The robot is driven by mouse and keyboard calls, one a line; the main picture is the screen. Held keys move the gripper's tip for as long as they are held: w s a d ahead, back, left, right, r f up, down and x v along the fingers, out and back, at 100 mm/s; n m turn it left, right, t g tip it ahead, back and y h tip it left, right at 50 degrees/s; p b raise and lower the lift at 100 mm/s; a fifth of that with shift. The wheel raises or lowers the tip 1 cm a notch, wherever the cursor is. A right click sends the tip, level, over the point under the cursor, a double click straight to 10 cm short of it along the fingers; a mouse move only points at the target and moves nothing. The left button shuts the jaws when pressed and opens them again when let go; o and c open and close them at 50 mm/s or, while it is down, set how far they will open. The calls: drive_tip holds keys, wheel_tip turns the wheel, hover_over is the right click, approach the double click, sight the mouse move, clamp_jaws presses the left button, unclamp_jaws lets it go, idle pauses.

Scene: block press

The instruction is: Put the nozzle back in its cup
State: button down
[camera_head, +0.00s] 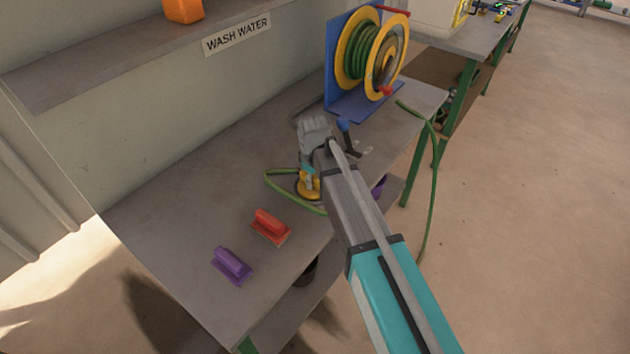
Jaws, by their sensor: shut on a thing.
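The yellow nozzle (309,184) is low over the middle of the grey bench, next to the green hose (273,187), which loops on the bench top. My gripper (308,172) is at the nozzle, at the far end of my grey and teal arm. It is shut on the nozzle, though my wrist and arm hide much of the grip. A dark and yellow round shape shows right under the nozzle. I cannot tell whether it is the cup, or whether the nozzle touches it.
A red-orange block (271,227) and a purple block (232,265) with handles lie nearer on the bench (180,215). The hose reel (358,48) stands at the back.

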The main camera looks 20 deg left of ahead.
drive_tip(key=shift+c, duration=2)
unclamp_jaws()
drive_tip(key=shift+f, duration=0.15)
drive_tip(key=r+p, duration=0.5)
drive_tip(key=shift+a+r, duration=0.2)
drive_tip(key=shift+r, duration=0.05)
wheel_tip(320, 180, up, 8)
drive_tip(key=p, duration=0.8)
drive_tip(key=shift+r+p, duration=0.2)
drive_tip(key=shift+p, duration=0.15)
drive_tip(key=shift+w, duration=0.1)
